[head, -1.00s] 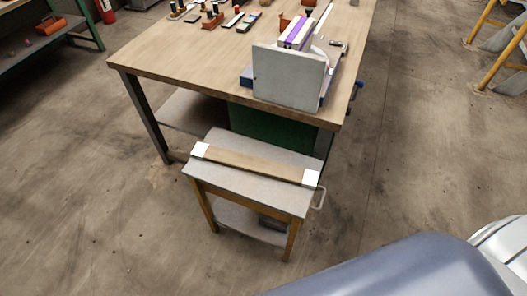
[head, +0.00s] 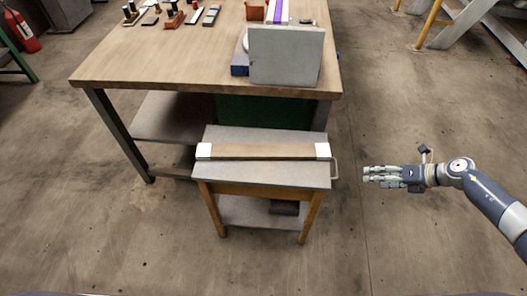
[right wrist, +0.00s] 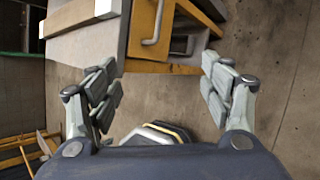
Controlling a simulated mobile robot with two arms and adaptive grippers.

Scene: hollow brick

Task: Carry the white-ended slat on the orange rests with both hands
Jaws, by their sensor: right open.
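The slat (head: 262,152), brown with a white block at each end, lies across the grey top of a small wooden stand (head: 225,179). Its white end also shows at the top of the right wrist view (right wrist: 108,8). My right gripper (head: 368,174) is to the right of the stand, apart from the slat, with its fingers pointing left. In the right wrist view its two fingers (right wrist: 160,88) are spread with nothing between them. An orange piece (head: 255,11) on the workbench may be one of the rests; it is partly cut off. My left gripper is out of view.
A large workbench (head: 150,68) stands behind the stand. A grey upright plate (head: 286,56) is at its near right edge, and several small items lie at its back. A metal handle (head: 336,168) sticks out from the stand's right side. The floor in front is clear.

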